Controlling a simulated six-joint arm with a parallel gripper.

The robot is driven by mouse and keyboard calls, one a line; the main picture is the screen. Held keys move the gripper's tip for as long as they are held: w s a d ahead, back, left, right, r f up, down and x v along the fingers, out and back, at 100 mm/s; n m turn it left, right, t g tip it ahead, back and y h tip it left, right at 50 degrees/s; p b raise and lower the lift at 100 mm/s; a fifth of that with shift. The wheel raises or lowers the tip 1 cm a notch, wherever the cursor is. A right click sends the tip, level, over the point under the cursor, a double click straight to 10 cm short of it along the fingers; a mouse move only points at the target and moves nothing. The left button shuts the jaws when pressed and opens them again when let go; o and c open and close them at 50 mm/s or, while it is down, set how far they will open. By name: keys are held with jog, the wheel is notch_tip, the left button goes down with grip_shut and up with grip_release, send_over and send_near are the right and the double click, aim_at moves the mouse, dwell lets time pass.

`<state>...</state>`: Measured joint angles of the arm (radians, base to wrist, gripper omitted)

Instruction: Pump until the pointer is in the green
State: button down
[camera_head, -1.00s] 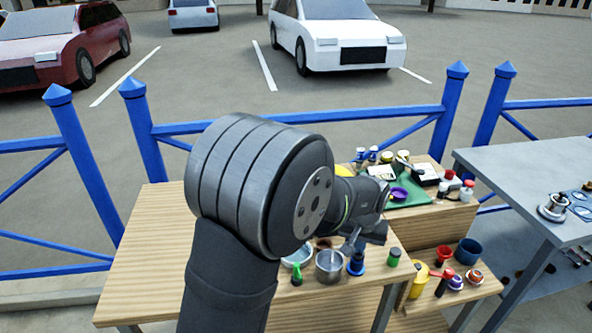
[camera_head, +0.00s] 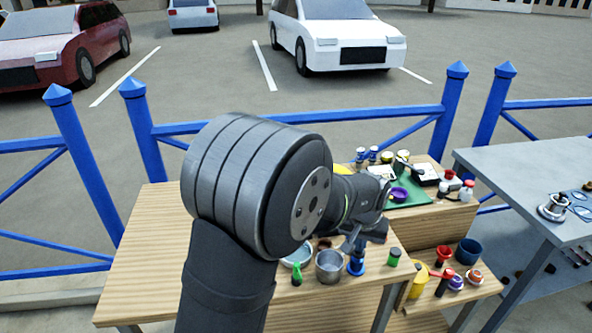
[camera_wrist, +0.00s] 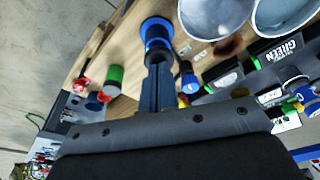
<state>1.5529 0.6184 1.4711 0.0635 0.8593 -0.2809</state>
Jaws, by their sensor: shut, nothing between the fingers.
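A blue round-topped piece, possibly the pump, stands on the wooden table in the head view (camera_head: 356,265), just below my gripper. It also shows in the wrist view (camera_wrist: 157,30), straight ahead of the fingertips. My gripper (camera_head: 352,246) is shut and empty; its fingers also show in the wrist view (camera_wrist: 157,72). They point down at the blue piece and look close above it; I cannot tell whether they touch. I cannot make out a dial or pointer.
A grey metal cup (camera_head: 329,267) and a green-capped bottle (camera_head: 296,275) stand left of the blue piece. A green cylinder (camera_head: 394,257) stands right of it. A lower step holds a yellow cup (camera_head: 419,281) and red pieces. The table's left part (camera_head: 140,270) is clear.

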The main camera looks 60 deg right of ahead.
jog(key=shift+f, duration=0.4)
jog(key=shift+r, duration=0.1)
jog(key=shift+r, duration=3.75)
jog(key=shift+f, duration=2.6)
